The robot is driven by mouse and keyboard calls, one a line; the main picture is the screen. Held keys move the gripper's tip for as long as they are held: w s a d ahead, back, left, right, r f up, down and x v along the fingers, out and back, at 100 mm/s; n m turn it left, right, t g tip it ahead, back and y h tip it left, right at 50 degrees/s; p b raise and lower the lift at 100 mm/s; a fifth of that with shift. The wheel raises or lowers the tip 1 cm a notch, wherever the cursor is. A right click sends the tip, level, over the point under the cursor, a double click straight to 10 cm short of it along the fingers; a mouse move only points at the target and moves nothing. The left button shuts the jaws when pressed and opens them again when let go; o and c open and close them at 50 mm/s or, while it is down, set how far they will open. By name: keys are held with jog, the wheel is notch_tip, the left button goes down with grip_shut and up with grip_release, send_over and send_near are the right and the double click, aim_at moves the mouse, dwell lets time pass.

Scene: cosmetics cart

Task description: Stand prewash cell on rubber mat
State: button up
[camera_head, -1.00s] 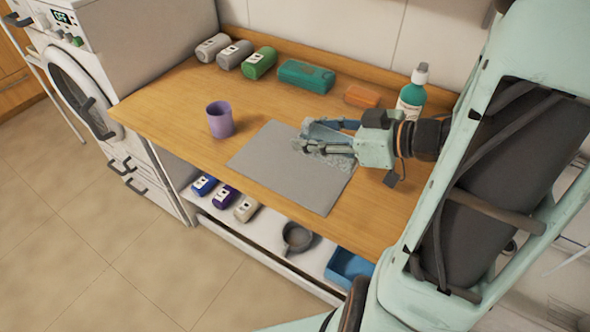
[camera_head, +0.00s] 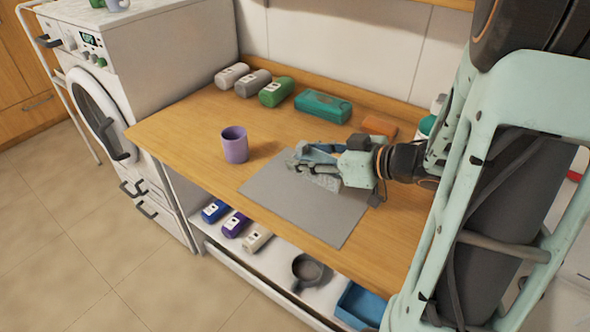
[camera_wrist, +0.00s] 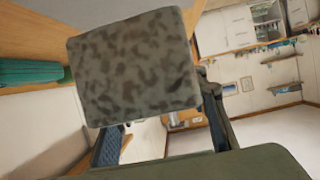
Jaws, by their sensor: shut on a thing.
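A flat grey mat (camera_head: 300,205), which looks like the rubber mat, lies on the wooden worktop. My gripper (camera_head: 303,164) is over the mat's back part. It is shut on a mottled grey block (camera_wrist: 135,65), which fills the middle of the wrist view between the two fingers. In the head view the mottled block (camera_head: 322,180) is partly hidden by the fingers. I cannot read a label on it, so I cannot confirm that it is the prewash cell. Whether it touches the mat is unclear.
A purple cup (camera_head: 235,146) stands left of the mat. White, grey and green (camera_head: 276,92) labelled containers, a teal case (camera_head: 323,107) and an orange item (camera_head: 379,127) line the back. The worktop's left is clear.

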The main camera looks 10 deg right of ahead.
jog(key=b, duration=0.1)
send_over(296, 183)
notch_tip(296, 183, down, 6)
jog(key=shift+f, duration=0.1)
jog(key=shift+f+b, duration=0.45)
jog(key=shift+f, duration=0.9)
jog(key=shift+f, duration=0.2)
jog(key=o, duration=1.2)
jog(key=shift+c, duration=0.2)
jog(key=shift+r, duration=0.15)
jog(key=shift+d+r, duration=0.15)
jog(key=p+v, duration=0.1)
jog(key=v, duration=1)
jog(key=shift+s+d, duration=0.25)
jog(key=shift+s, duration=0.1)
